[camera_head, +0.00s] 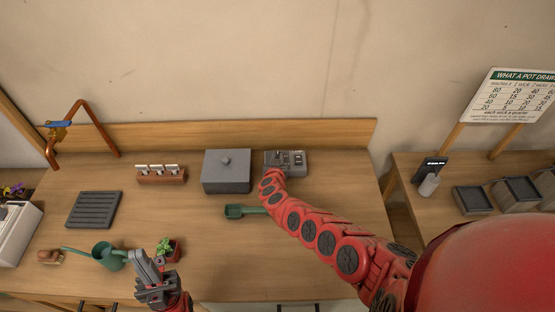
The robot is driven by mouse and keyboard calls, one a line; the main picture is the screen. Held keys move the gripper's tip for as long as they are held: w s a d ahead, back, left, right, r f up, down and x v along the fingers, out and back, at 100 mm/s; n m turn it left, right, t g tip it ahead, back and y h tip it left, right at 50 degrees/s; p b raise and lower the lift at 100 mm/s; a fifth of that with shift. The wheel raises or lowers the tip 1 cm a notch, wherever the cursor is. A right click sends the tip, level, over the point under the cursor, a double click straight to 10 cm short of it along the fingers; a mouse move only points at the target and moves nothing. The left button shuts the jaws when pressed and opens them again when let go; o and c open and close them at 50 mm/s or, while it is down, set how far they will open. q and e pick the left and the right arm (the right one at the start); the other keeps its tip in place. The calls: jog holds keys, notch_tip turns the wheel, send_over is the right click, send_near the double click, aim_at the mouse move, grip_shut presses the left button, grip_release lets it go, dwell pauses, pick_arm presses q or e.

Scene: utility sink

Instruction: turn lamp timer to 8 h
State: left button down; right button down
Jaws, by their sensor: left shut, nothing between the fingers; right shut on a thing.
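A grey box with dark controls, which looks like the lamp timer (298,158), stands at the back of the wooden bench, right of the middle. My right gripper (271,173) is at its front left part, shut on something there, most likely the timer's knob. My own red arm hides the fingertips and the knob, and the setting is too small to read. My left gripper (146,264) is shut and empty low over the front of the bench, between the green watering can (109,256) and a potted plant (171,250).
A grey lidded box (227,172) stands just left of the timer. A green trowel (243,211) lies beside my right arm. A reddish block with white tags (161,174) and a dark slatted tray (94,209) are further left. The bench middle is mostly clear.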

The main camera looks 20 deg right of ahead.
jog(key=shift+w+a+f+m+g+h+b, duration=0.15)
jog(key=shift+m+g+h+b, duration=0.4)
jog(key=shift+m+h+b, duration=0.7)
jog(key=shift+w+a+f+m+g+h+b, duration=0.15)
jog(key=shift+m+g+h+b, duration=0.5)
jog(key=shift+b, duration=1.05)
jog(key=shift+a+r+m+h+b, duration=0.1)
jog(key=shift+r+m+h+b, duration=0.1)
jog(key=shift+m+h+b, duration=0.35)
jog(key=shift+r+g+b, duration=0.15)
jog(key=shift+g+b, duration=0.25)
jog(key=c, duration=0.8)
grip_release()
